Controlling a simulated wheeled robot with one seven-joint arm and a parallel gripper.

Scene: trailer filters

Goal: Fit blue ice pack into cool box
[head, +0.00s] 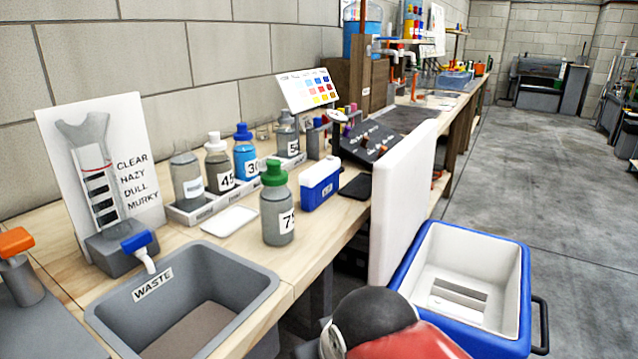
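The cool box (518,285) stands open at the lower right, blue outside with a white inside. Its tall white lid (400,205) stands upright on its left side. Grey slot-like shapes show on its floor, and I see no blue pack inside. A small blue block with a white top (320,185) stands on the workbench, left of the lid. It may be the ice pack, but I cannot tell for sure. A red and black part of my arm shows at the bottom edge, in front of the cool box. My gripper is not in view.
The wooden workbench (320,225) runs along the wall. A grey waste tub (255,290) is at front left. The floor (560,190) to the right is clear.

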